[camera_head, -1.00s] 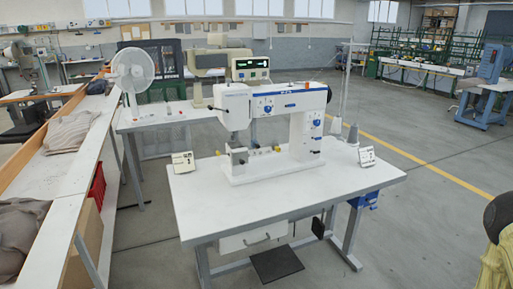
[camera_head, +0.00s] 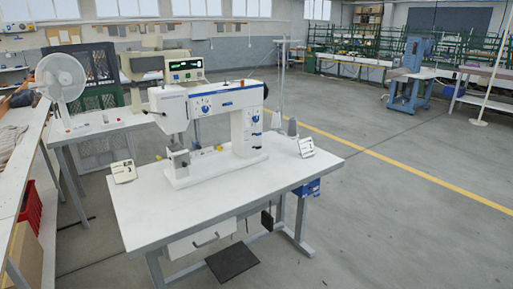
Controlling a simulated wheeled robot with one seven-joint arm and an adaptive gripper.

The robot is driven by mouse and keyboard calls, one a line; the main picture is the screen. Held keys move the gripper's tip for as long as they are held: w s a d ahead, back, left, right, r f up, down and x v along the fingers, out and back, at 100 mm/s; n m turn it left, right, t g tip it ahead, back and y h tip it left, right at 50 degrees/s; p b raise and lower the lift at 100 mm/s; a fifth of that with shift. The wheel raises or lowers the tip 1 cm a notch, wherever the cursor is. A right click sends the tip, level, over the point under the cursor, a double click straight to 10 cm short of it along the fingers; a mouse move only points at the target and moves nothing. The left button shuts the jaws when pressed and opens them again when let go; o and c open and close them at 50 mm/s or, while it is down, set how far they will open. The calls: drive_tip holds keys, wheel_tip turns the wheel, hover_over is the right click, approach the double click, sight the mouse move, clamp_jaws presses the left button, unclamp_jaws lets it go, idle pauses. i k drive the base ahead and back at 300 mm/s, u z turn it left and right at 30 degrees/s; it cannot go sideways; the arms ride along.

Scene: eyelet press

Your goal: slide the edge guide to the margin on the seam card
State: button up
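A white machine with blue trim and dials (camera_head: 215,112) stands on a white-topped table (camera_head: 230,205) left of the picture's middle. A small card (camera_head: 123,171) stands at the table's left edge, and another small card (camera_head: 306,147) stands near its right edge. Their print is too small to read, so I cannot tell which is the seam card. Small metal and yellow parts (camera_head: 178,160) sit under the machine's head; I cannot make out the edge guide among them. My gripper is not in view.
A white fan (camera_head: 62,80) stands on a side table at the left. A long bench (camera_head: 12,175) with cloth runs along the left edge. A drawer (camera_head: 203,238) and a black pedal (camera_head: 232,262) are under the table. The grey floor (camera_head: 400,225) at right is clear.

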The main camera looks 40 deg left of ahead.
sight(196, 143)
drive_tip(key=z, duration=0.25)
drive_tip(key=i, duration=0.5)
drive_tip(key=u, duration=2.75)
